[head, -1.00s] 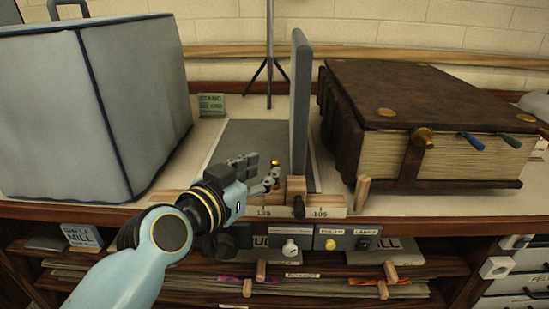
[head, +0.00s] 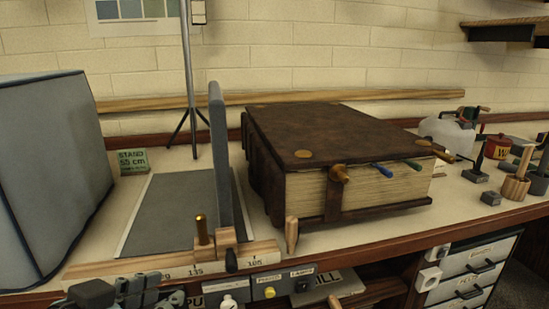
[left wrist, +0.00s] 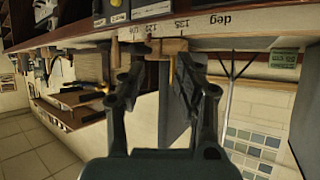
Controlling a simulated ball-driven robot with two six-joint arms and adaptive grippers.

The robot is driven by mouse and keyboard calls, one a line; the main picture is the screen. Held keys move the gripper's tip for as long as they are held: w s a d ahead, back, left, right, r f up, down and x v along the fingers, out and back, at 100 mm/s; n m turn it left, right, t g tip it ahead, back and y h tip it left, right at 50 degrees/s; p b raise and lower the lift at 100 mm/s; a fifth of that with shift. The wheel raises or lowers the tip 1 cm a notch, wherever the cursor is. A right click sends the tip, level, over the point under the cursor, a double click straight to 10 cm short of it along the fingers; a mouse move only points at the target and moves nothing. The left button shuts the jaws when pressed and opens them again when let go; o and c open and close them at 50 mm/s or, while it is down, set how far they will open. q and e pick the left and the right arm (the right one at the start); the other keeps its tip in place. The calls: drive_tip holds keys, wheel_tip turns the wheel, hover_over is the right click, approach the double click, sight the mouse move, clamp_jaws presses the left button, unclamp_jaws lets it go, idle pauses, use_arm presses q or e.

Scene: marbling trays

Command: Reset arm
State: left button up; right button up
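My left gripper (head: 125,292) shows at the bottom left of the head view, below and in front of a wooden rail with angle marks (head: 170,262). In the left wrist view the two dark fingers (left wrist: 158,68) are spread apart with nothing held between them. A brass pin (head: 201,228) stands upright on the rail, beside the foot of an upright grey panel (head: 221,160). The gripper is apart from the pin. My right gripper is in neither view.
A large brown clasped book (head: 330,135) lies right of the panel. A grey-blue covered box (head: 50,170) stands at the left, with a green stand sign (head: 132,162) beside it. Small tools stand at the far right.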

use_arm(q)
drive_tip(key=s+a+f+n+g+y, duration=0.25)
drive_tip(key=s+a+g, duration=0.2)
drive_tip(key=s, duration=0.45)
drive_tip(key=s+a+f+n+g+y, duration=0.1)
drive_tip(key=s+a+f+g+y, duration=0.25)
drive_tip(key=s, duration=0.55)
drive_tip(key=s+a+f+g+h, duration=0.1)
drive_tip(key=a+f, duration=0.1)
drive_tip(key=f, duration=1.1)
drive_tip(key=s+a+f+g, duration=0.1)
drive_tip(key=a+f, duration=0.1)
drive_tip(key=f, duration=1.1)
drive_tip(key=s+f, duration=1.4)
drive_tip(key=s, duration=0.4)
drive_tip(key=shift+a+g, duration=0.35)
drive_tip(key=shift+g, duration=0.05)
